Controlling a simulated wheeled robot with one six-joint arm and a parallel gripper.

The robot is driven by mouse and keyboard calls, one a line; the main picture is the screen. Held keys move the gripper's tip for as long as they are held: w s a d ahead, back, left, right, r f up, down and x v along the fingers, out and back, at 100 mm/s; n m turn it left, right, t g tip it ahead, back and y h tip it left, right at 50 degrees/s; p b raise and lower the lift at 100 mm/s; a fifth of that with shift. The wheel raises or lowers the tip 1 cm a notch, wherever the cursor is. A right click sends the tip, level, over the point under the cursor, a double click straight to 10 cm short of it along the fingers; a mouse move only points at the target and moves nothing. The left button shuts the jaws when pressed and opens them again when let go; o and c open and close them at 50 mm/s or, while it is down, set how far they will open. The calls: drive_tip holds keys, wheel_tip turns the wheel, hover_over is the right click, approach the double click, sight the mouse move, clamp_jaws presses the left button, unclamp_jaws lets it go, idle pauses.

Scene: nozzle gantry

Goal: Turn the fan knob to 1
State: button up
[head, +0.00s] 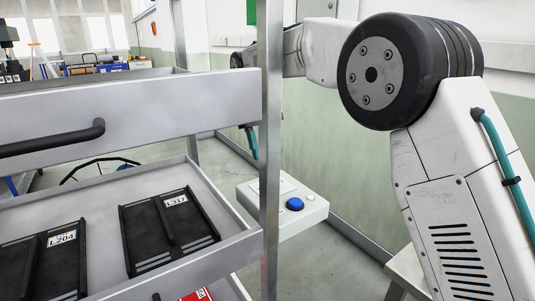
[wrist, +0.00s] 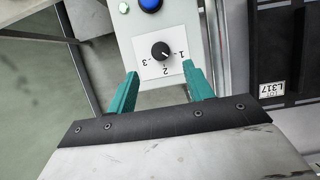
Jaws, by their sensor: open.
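The fan knob (wrist: 161,51) is a small black dial on a white plate with 1, 2 and 3 around it. In the wrist view, 1 is at its right, 2 below and 3 at its left. A pale mark on it seems to face lower right, but is too small to read surely. My gripper (wrist: 160,68) is open, its teal fingers apart on either side of the plate's lower part, with nothing between them. The control box (head: 310,215) shows in the head view, but the knob cannot be made out there. A teal finger shows above the box, beside the post.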

drive_tip(key=s+m+t, duration=0.1)
drive_tip(key=m, duration=0.3)
drive_tip(key=s+d+m+t+y, duration=0.1)
drive_tip(key=m, duration=0.3)
drive_tip(key=s+d+m+t+y, duration=0.1)
drive_tip(key=m, duration=0.3)
drive_tip(key=shift+s+d+r, duration=0.15)
drive_tip(key=shift+s+r, duration=0.05)
drive_tip(key=shift+r, duration=0.15)
drive_tip(key=shift+w+m+t, duration=0.2)
drive_tip(key=shift+m+t, duration=0.1)
drive_tip(key=shift+m, duration=0.5)
wheel_tip(320, 180, down, 8)
drive_tip(key=shift+r, duration=0.1)
drive_tip(key=c, duration=1)
